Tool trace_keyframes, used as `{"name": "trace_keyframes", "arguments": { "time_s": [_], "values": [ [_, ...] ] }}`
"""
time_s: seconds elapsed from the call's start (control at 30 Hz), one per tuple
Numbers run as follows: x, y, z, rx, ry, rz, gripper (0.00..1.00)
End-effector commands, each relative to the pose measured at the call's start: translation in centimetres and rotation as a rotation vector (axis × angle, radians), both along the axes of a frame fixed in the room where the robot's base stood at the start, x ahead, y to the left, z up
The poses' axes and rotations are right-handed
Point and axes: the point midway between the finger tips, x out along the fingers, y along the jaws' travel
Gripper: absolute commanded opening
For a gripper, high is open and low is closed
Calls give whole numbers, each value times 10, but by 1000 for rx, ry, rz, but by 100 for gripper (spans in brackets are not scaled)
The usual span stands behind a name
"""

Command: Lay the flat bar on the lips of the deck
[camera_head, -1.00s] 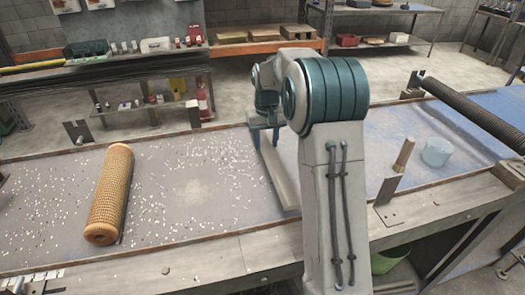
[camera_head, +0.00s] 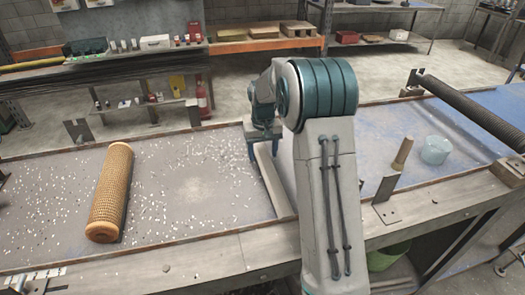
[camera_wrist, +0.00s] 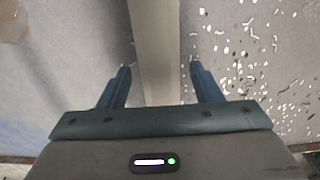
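The flat bar (camera_head: 272,181) is long, pale grey and lies crosswise over the deck (camera_head: 185,232). Its near end is at the deck's near lip, partly beside my arm. In the wrist view the bar (camera_wrist: 155,45) runs between the two fingers of my gripper (camera_wrist: 160,66), which is open. A gap shows between each fingertip and the bar's sides.
An orange mesh roll (camera_head: 110,192) lies on the deck at left, among scattered white chips. At right are a wooden peg (camera_head: 403,153), a light blue cup (camera_head: 436,150), an upright metal bracket (camera_head: 385,200) and a dark ribbed roller (camera_head: 470,112).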

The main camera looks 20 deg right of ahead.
Motion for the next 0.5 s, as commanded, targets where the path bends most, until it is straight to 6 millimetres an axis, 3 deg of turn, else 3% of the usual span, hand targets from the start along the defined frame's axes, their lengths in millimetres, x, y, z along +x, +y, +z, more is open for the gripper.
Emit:
{"name": "trace_keyframes", "arguments": {
  "time_s": [0.3, 0.5],
  "values": [
    [0, 0, 2, 0, 0, 0, 61],
    [1, 0, 25, -1, -4, 0, 61]
  ]
}}
